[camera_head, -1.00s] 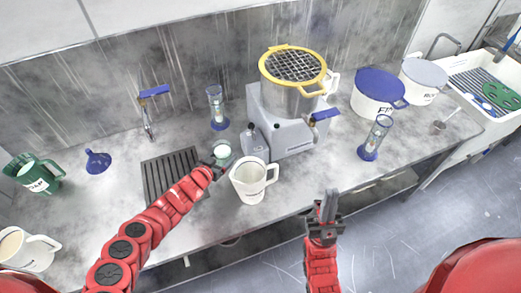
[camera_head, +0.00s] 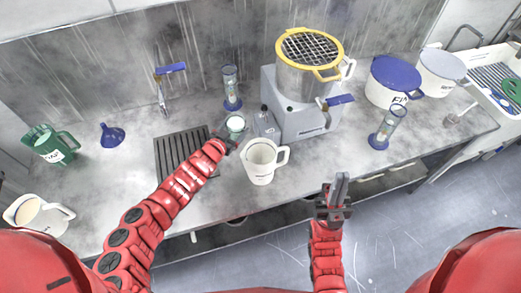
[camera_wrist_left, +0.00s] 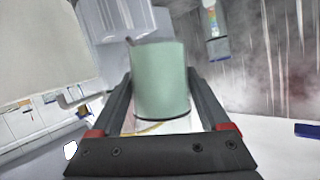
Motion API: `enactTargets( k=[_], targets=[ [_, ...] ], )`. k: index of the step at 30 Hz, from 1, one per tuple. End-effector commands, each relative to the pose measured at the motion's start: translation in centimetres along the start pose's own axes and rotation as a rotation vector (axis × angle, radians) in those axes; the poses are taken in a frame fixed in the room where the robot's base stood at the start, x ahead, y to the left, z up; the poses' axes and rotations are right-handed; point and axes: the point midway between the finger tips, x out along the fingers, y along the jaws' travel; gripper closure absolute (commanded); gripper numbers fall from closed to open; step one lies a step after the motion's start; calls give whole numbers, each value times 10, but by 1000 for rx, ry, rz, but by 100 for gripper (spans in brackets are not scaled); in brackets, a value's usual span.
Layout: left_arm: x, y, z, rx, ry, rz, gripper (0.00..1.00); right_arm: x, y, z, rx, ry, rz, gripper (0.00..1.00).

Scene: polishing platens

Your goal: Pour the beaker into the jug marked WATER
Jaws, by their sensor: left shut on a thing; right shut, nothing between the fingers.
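My left gripper (camera_head: 228,142) is shut on a small beaker (camera_head: 236,123). The beaker looks upright, with pale contents, just behind and left of a white jug (camera_head: 260,163). In the left wrist view the beaker (camera_wrist_left: 160,80) is pale green and sits between both fingers. The white jug stands open on the counter, handle to the right; I see no readable label on it. A green jug (camera_head: 44,142) at the far left has a white label I cannot read surely. My right gripper (camera_head: 335,195) is shut and empty, in front of the counter edge.
A grey machine (camera_head: 300,115) with a yellow-rimmed sieve (camera_head: 310,48) stands behind the white jug. A dark drain grid (camera_head: 172,155) lies left of the beaker. Another white jug (camera_head: 45,222), a blue funnel (camera_head: 112,136) and glass cylinders (camera_head: 231,85) (camera_head: 388,127) stand around.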

Motion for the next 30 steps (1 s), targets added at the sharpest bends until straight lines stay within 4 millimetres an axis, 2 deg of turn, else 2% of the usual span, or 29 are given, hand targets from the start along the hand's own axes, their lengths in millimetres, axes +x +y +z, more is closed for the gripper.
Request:
enactTargets(
  k=[10, 30],
  targets=[
    [-8, 11, -15, 191, 66, -83, 94, 6, 0, -1, 0, 0, 0, 100],
    [-11, 16, -16, 274, 82, -115, 94, 5, 0, -1, 0, 0, 0, 100]
  ],
)
